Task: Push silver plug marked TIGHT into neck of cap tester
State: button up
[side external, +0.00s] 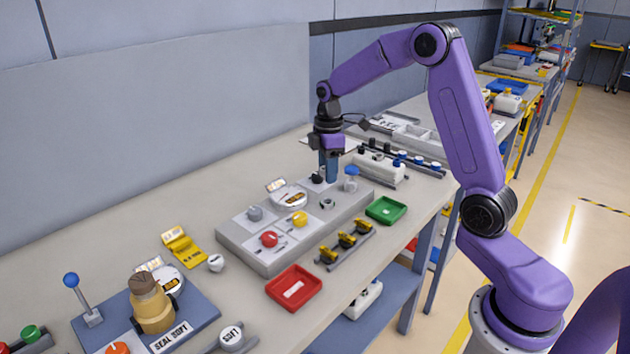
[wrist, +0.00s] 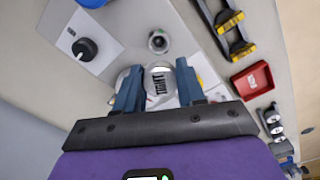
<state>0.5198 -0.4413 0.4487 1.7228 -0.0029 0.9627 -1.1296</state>
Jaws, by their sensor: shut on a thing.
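My gripper (side external: 330,182) is low over the far end of the grey board (side external: 262,256). In the wrist view its two blue fingers (wrist: 158,88) are shut on the silver plug (wrist: 160,82), whose top reads TIGHT. A small round metal neck (wrist: 158,41), which looks like the tester's, stands apart from the plug, ahead of the fingers. The neck also shows in the side view (side external: 328,203), to the front of the gripper. The plug cannot be made out in the side view, and its underside is hidden.
A black knob (wrist: 85,48) on a white plate stands left of the neck in the wrist view. A blue-capped part (side external: 351,178) stands close to the gripper. Yellow clamps (side external: 345,240), a red tray (side external: 293,288) and a green tray (side external: 386,210) lie along the board's front.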

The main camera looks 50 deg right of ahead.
jog(key=shift+d, duration=0.25)
jog(key=shift+f, duration=0.1)
send_over(328, 204)
jog(key=shift+f, duration=2.8)
jog(key=shift+f, duration=1.2)
jog(key=shift+r, duration=0.2)
jog(key=shift+r, duration=0.65)
jog(key=shift+f, duration=0.85)
dwell(1.2)
jog(key=o, duration=1.1)
